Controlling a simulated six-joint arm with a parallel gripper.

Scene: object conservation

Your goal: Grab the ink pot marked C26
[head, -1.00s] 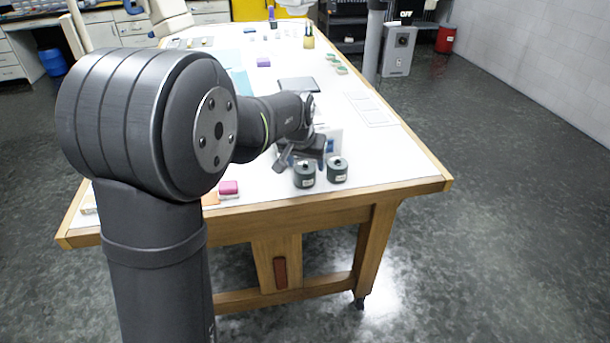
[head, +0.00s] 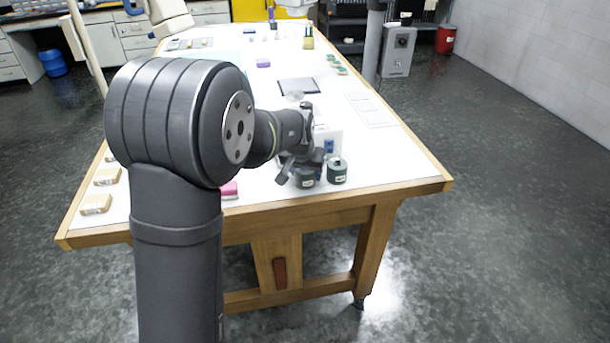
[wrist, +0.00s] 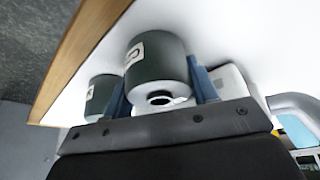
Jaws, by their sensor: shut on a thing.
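A dark green ink pot (head: 305,181) stands on the white table near its front edge. My gripper (head: 302,168) is over it, with a finger on either side. In the wrist view the pot (wrist: 155,66) sits between the two blue fingers of my gripper (wrist: 159,82), which is shut on it. Its white label shows a dark character, but I cannot read the full mark. A second, similar pot (head: 337,174) stands just right of it; it also shows at the left in the wrist view (wrist: 100,96), its label unreadable.
A white box (head: 329,139) is just behind the pots. The table's front edge is close to the pots.

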